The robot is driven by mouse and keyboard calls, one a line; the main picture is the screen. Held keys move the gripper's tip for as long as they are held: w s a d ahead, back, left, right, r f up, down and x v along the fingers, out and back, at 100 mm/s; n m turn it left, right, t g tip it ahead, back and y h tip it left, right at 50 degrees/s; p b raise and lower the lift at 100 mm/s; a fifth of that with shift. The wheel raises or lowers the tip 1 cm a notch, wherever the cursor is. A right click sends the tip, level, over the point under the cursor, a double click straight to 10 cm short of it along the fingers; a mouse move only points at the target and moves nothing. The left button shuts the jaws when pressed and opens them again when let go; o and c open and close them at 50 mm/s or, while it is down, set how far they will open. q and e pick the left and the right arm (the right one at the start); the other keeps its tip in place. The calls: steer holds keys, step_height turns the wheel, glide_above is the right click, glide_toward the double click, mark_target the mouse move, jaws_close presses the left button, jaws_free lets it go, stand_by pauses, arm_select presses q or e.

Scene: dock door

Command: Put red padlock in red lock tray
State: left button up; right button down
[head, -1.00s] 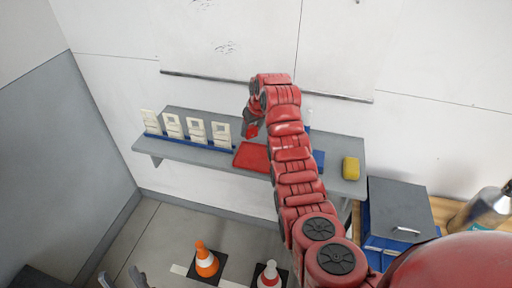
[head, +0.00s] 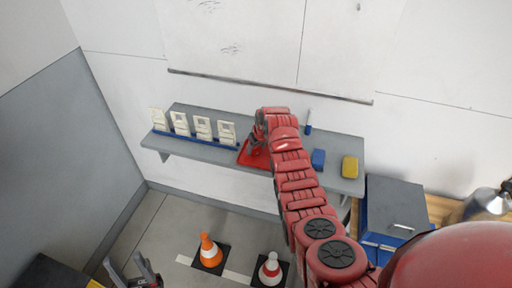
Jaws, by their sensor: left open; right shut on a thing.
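The red lock tray (head: 252,160) lies on the grey wall shelf, right of the row of white pieces. My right gripper (head: 257,143) is low over the tray, pointing down. It is shut on a small red thing, which looks like the red padlock; the jaws and arm hide most of it. I cannot tell whether the padlock touches the tray. My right arm covers the tray's right part. My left gripper (head: 130,266) is open and empty at the lower left edge, away from the shelf.
White pieces stand in a blue rack (head: 193,139) on the shelf (head: 335,183). A blue block (head: 318,159), a yellow block (head: 350,167) and a thin blue-handled tool (head: 308,128) are to the right. A grey-topped cabinet (head: 395,205) stands beside it.

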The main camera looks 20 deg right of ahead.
steer(key=shift+c, duration=1)
jaws_free()
